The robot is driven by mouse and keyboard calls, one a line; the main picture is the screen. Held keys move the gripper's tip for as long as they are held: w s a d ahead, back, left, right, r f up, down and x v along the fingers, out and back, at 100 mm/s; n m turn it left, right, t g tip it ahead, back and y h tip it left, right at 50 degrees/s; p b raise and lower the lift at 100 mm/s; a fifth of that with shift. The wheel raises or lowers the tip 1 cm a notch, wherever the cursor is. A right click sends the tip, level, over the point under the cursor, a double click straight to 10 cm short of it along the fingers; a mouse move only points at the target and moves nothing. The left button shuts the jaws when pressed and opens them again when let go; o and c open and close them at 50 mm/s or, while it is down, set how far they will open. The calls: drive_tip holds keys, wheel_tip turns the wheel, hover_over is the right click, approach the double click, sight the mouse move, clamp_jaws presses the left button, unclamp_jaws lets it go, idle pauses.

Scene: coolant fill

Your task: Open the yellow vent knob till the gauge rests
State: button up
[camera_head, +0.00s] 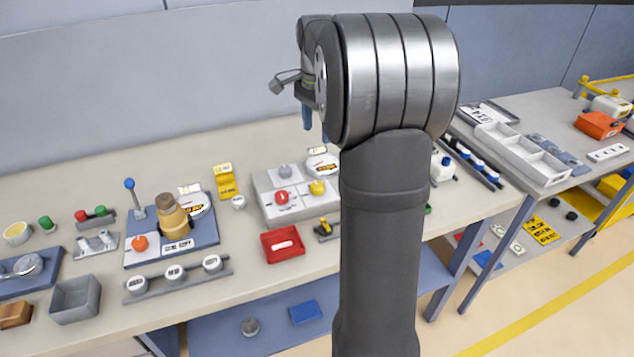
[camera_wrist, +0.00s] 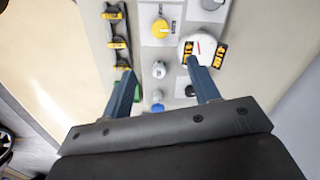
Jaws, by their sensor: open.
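The yellow vent knob (camera_head: 317,187) sits on the right part of a grey panel block (camera_head: 262,203) on the bench. In the wrist view the yellow knob (camera_wrist: 160,28) is near the top, above and apart from my fingertips. A round white gauge (camera_head: 322,163) with a dark and orange label stands behind it; it also shows in the wrist view (camera_wrist: 200,48) with a small red mark. Its reading is too small to tell. My gripper (camera_wrist: 163,78) is open and empty, fingers spread. In the head view my gripper (camera_head: 315,125) hangs above the back of the panel, partly hidden by my arm.
A red knob (camera_head: 282,197) and a grey knob (camera_head: 285,171) share the panel. A red tray (camera_head: 283,245) lies in front. A blue plate with a brass-coloured cone (camera_head: 173,216) and a blue-tipped lever (camera_head: 131,190) stands left. My arm hides the bench to the right.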

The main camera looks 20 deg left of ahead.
sight(317, 185)
drive_tip(key=shift+m, duration=0.5)
wheel_tip(317, 185, down, 18)
drive_tip(key=shift+r, duration=0.25)
drive_tip(key=c, duration=1)
